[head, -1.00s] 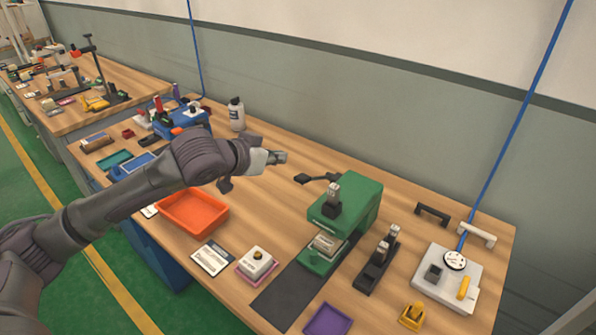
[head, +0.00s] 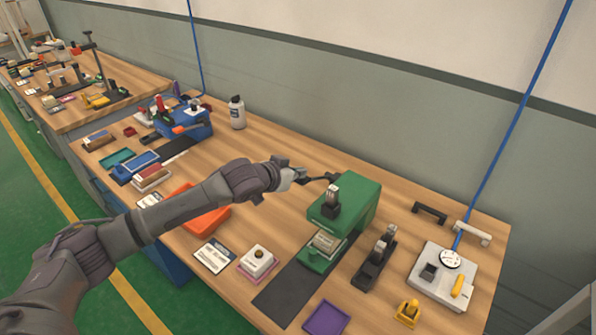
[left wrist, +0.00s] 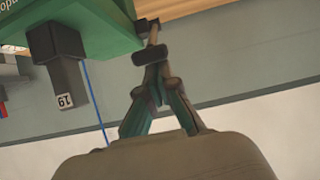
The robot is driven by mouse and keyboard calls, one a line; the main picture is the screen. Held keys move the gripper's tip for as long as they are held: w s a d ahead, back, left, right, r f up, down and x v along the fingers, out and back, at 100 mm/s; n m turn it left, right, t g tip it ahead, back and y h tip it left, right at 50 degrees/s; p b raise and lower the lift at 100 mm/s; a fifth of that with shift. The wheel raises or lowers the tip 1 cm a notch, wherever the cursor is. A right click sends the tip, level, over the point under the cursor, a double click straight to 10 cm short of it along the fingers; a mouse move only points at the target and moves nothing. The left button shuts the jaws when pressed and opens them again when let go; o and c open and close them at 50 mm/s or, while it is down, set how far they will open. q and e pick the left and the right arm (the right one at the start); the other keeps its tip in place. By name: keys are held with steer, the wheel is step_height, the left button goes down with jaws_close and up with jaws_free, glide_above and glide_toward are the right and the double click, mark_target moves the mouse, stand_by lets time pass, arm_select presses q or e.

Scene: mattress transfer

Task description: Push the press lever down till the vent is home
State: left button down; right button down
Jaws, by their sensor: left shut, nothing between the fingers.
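The green press (head: 358,194) stands on the wooden bench, its dark lever (head: 322,178) sticking out from its left side. A pale piece (head: 326,241), perhaps the vent, sits in the press below the dark ram (head: 331,203); I cannot tell how deep it sits. My left gripper (head: 303,177) is shut and empty, close to the lever's outer end. In the left wrist view the shut fingertips (left wrist: 154,53) are right by the lever; whether they touch it is unclear. The green press (left wrist: 95,22) fills the upper left there. My right gripper is not in view.
An orange tray (head: 205,221) lies partly behind my left arm. A white block on a pink base (head: 258,262), a purple tray (head: 327,319) and a black fixture (head: 376,258) stand near the press. A white bottle (head: 237,113) stands towards the back.

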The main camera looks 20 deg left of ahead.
arm_select(q)
steer(key=shift+f, duration=0.15)
steer(key=s+a+f+t+h+b, duration=0.1)
steer(key=s+f+t+b, duration=0.2)
steer(key=b, duration=1.3)
step_height(320, 180, down, 6)
steer(key=shift+s+r+t+h, duration=0.25)
steer(key=shift+t+h, duration=0.15)
steer(key=shift+t, duration=0.8)
steer(key=shift+a+r, duration=0.1)
